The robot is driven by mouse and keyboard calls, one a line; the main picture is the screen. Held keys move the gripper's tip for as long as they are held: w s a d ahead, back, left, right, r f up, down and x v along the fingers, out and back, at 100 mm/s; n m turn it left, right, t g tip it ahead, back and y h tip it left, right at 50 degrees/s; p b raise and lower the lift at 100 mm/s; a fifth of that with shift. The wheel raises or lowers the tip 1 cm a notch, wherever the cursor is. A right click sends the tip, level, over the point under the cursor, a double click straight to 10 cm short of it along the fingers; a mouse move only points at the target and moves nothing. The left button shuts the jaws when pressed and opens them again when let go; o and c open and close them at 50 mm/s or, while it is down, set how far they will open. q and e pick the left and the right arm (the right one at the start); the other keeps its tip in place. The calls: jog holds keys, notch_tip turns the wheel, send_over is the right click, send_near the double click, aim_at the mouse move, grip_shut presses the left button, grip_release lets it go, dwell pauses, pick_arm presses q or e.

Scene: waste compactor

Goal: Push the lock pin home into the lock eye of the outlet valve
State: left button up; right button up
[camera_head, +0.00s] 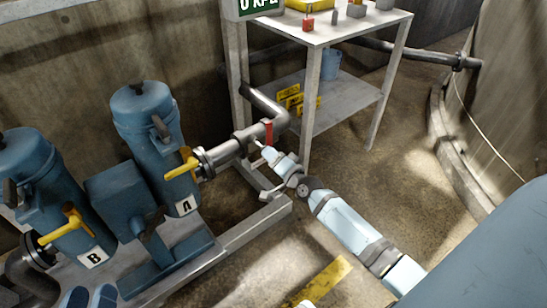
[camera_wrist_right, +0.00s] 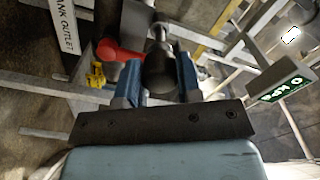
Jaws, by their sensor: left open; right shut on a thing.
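My right gripper (camera_wrist_right: 158,82) is shut on the dark round knob of the lock pin (camera_wrist_right: 160,70), one blue finger on each side. A bright metal shaft (camera_wrist_right: 158,36) shows beyond the knob, beside a grey block. I cannot tell how deep the pin sits, and the lock eye is not clearly visible. The outlet valve's red handle (camera_wrist_right: 118,50) is just left of the knob; it stands upright in the head view (camera_head: 268,133). There my right gripper (camera_head: 260,146) is at the valve, its tips small.
Blue canisters A (camera_head: 150,130) and B (camera_head: 45,190) with yellow handles (camera_head: 182,165) stand on the left. A grey table (camera_head: 325,30) is behind the valve, its leg close to my right arm. A "TANK OUTLET" sign (camera_wrist_right: 68,35) shows. The floor at right is clear.

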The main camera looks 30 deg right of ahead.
jog(key=shift+w+a, duration=0.15)
jog(key=shift+w, duration=1.9)
jog(key=o, duration=1)
jog(key=shift+s, duration=0.1)
jog(key=shift+c, duration=0.4)
jog(key=shift+s+r, duration=0.1)
jog(key=shift+s, duration=0.8)
jog(key=shift+s+d+p, duration=0.15)
jog(key=shift+s+p, duration=0.35)
jog(key=shift+s, duration=0.75)
jog(key=shift+s+d+p, duration=0.1)
jog(key=shift+s+p, duration=0.35)
jog(key=shift+s, duration=0.8)
